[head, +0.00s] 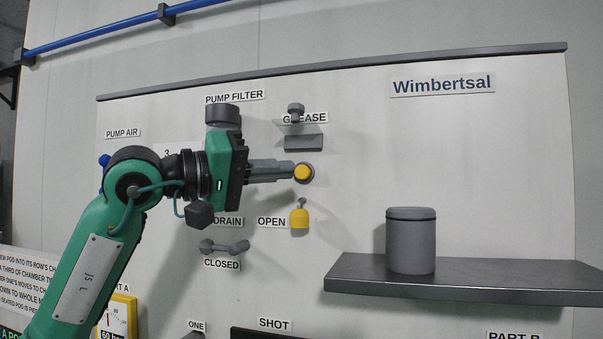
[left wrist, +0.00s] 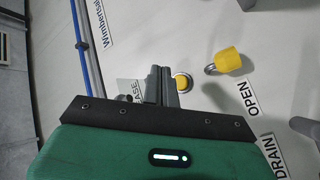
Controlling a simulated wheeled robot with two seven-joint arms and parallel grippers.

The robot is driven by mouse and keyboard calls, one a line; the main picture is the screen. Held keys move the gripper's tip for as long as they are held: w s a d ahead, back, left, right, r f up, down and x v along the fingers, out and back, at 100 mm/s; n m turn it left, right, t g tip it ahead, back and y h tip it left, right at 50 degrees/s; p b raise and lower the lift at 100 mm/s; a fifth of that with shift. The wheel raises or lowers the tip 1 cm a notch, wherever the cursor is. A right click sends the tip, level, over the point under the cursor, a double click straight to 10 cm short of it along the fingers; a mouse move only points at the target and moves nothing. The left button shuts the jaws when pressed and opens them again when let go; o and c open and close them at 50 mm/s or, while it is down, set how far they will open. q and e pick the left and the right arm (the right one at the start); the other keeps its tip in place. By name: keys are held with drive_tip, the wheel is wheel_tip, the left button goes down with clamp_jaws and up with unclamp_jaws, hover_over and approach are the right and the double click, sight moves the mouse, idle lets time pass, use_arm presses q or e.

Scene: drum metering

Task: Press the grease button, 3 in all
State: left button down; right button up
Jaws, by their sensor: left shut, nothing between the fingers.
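The grease button is a round yellow button (head: 303,173) in a dark ring on the white panel, below the GREASE label (head: 304,118). In the left wrist view the yellow button (left wrist: 183,82) shows just beyond the fingertips, partly hidden by them. My left gripper (head: 290,170) is shut and empty, with its fingertips at the button's left edge in the head view. It also shows in the left wrist view (left wrist: 163,75). I cannot tell whether the fingertips touch the button. My right gripper is in neither view.
A yellow padlock-like piece (head: 299,217) hangs below the button beside the OPEN label. A grey handle (head: 224,247) sits above the CLOSED label. A dark shelf (head: 470,284) with a grey canister (head: 411,243) juts out at the right. The panel between button and shelf is clear.

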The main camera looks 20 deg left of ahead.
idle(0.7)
use_arm(q)
drive_tip(key=s+n+g+y+b, duration=0.1)
drive_tip(key=n+y, duration=0.1)
drive_tip(key=n, duration=0.7)
drive_tip(key=s+n+g+y+b, duration=0.1)
drive_tip(key=n+y+b, duration=0.1)
drive_tip(key=n, duration=0.8)
drive_tip(key=s+r+n+g+y+b, duration=0.1)
drive_tip(key=n+y, duration=0.3)
drive_tip(key=n, duration=0.6)
drive_tip(key=shift+s+d+g+b, duration=0.3)
drive_tip(key=shift+s+b, duration=0.15)
drive_tip(key=shift+b, duration=0.15)
drive_tip(key=shift+w+r, duration=0.1)
